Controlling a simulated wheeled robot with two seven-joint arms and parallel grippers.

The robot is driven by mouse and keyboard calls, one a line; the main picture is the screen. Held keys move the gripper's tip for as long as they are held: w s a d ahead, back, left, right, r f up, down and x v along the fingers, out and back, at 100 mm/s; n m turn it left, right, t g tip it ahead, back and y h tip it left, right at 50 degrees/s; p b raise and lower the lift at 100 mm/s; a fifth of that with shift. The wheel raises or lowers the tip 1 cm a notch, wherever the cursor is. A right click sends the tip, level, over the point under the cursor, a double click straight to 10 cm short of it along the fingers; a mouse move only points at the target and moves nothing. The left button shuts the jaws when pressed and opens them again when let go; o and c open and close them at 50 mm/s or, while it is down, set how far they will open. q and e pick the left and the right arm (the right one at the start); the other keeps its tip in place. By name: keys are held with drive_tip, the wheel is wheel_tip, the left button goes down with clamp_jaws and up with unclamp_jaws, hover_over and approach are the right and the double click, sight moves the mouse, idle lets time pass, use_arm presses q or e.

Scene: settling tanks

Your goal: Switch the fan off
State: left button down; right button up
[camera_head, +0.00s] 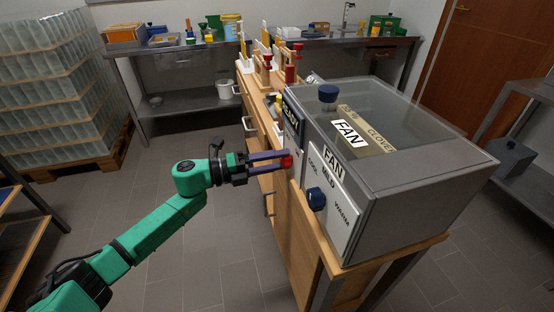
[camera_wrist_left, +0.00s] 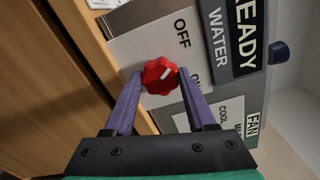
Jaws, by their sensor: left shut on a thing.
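My left gripper (camera_head: 270,162) has its purple fingers shut on a red knob (camera_head: 287,161), one on each side. In the left wrist view, the gripper (camera_wrist_left: 162,85) holds this red knob (camera_wrist_left: 160,73), which has a white pointer mark slanting up and right. Its pale panel (camera_wrist_left: 135,45) reads OFF and, partly hidden by a finger, ON. A grey, glass-topped box (camera_head: 400,195) carries FAN labels. On its front panel (camera_head: 338,210) is a blue knob (camera_head: 316,199) with COOL, MILD and WARM printed around it. My right gripper is out of view.
A dark READY sign (camera_head: 291,114) stands beside the box, with WATER below it in the wrist view. The wooden bench (camera_head: 283,215) bears these units. Grey floor (camera_head: 205,255) is open at left.

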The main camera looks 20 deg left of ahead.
use_arm(q)
drive_tip(key=shift+c, duration=1.1)
unclamp_jaws()
drive_tip(key=shift+a, duration=0.1)
drive_tip(key=b+v, duration=0.2)
drive_tip(key=v, duration=1.2)
drive_tip(key=shift+s+a, duration=0.15)
drive_tip(key=shift+a, duration=0.1)
